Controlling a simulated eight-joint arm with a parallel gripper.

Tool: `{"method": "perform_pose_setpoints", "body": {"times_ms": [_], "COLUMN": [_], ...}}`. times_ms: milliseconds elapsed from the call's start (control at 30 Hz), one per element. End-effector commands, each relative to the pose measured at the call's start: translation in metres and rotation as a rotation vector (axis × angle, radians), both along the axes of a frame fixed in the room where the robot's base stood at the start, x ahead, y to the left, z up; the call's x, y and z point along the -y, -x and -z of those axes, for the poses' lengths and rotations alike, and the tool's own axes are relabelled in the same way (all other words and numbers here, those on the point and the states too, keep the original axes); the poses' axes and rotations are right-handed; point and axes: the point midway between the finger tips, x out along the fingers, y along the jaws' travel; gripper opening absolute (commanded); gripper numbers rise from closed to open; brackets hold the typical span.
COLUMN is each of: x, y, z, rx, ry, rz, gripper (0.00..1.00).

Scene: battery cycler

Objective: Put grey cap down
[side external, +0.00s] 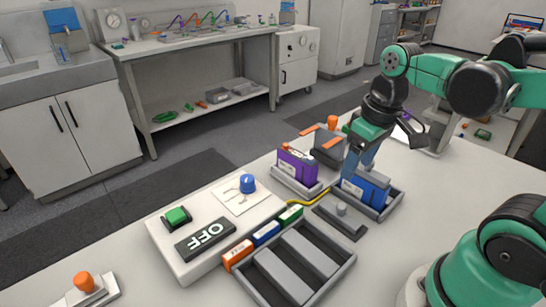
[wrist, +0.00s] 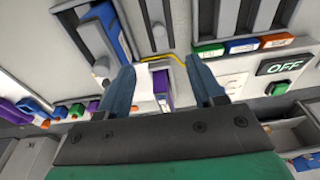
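A dark grey flat piece with a light grey round knob (side external: 341,209), the likeliest grey cap, lies on the table between the slotted grey tray and the blue battery's tray. The knobbed piece also shows at the top of the wrist view (wrist: 158,36). My gripper (side external: 358,172) points down behind the blue battery (side external: 367,187), near the purple battery (side external: 297,167). In the wrist view its two blue fingers (wrist: 163,66) stand wide apart. Part of the purple battery (wrist: 161,83) shows between them, lower down; I see nothing gripped. Its fingertips are partly hidden in the side view.
A white cycler box (side external: 190,262) with an OFF display, green button and blue knob stands left. The slotted grey tray (side external: 347,262) is in front. A dark grey box (side external: 328,148) with orange pieces stands behind. The table's right part is clear up to my base.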

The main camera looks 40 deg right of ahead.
Motion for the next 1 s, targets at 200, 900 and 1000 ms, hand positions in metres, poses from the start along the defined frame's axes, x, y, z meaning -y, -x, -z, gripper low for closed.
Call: {"method": "perform_pose_setpoints", "body": {"times_ms": [200, 900, 1000], "x": [-0.032, -0.046, -0.046], "y": [-0.028, -0.04, -0.04], "z": [-0.002, -0.008, -0.008], "rx": [0.33, 0.472, 0.472], "ry": [0.032, 0.014, 0.014], "rz": [-0.012, -0.009, -0.009], "gripper": [0.6, 0.6, 0.6]}}
